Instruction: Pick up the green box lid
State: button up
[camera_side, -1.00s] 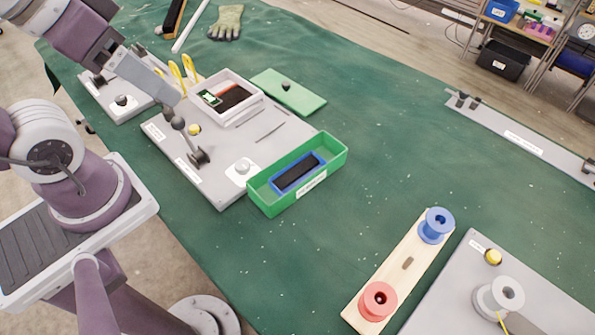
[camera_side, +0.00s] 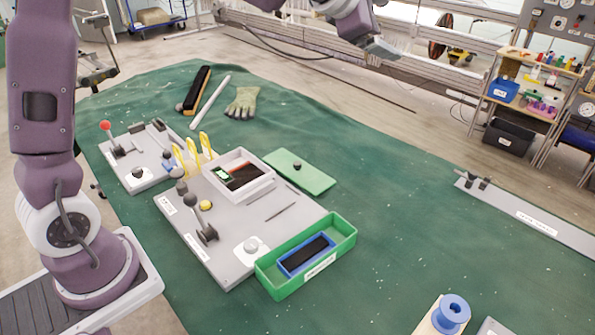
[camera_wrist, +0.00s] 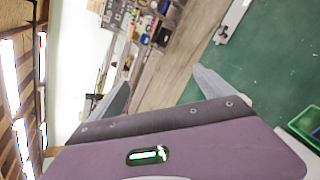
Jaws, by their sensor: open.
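The green box lid (camera_side: 312,178) lies flat on the green-covered table in the side view, with a dark round knob (camera_side: 297,166) on top. The open green box (camera_side: 345,246) stands nearer the camera, apart from the lid, and holds a blue-framed dark block (camera_side: 307,255). My gripper (camera_side: 377,50) is high at the top of the side view, well above the table and away from the lid. In the wrist view my gripper (camera_wrist: 158,92) has its two fingers wide apart with nothing between them. The lid is not visible there; a corner of the green box (camera_wrist: 304,122) shows at the right edge.
A glove (camera_side: 243,103) lies beyond. A blue spool (camera_side: 452,312) stands front right. The cloth right of the lid is clear.

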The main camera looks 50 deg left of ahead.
jog(key=w+a+f+n+g+y, duration=0.1)
jog(key=w+a+f+n+y, duration=0.2)
jog(key=w+a+f+n, duration=0.45)
jog(key=n+g+y, duration=0.2)
jog(key=n+g, duration=0.9)
jog(key=n, duration=0.8)
send_over(298, 164)
jog(key=d, duration=0.3)
notch_tip(298, 164, down, 29)
jog(key=shift+s+a+f, duration=0.1)
jog(key=shift+s+f, duration=0.05)
jog(key=shift+f, duration=0.05)
jog(key=x, duration=0.6)
jog(key=shift+a+f, duration=0.3)
jog(key=shift+a, duration=0.05)
jog(key=c, duration=1.1)
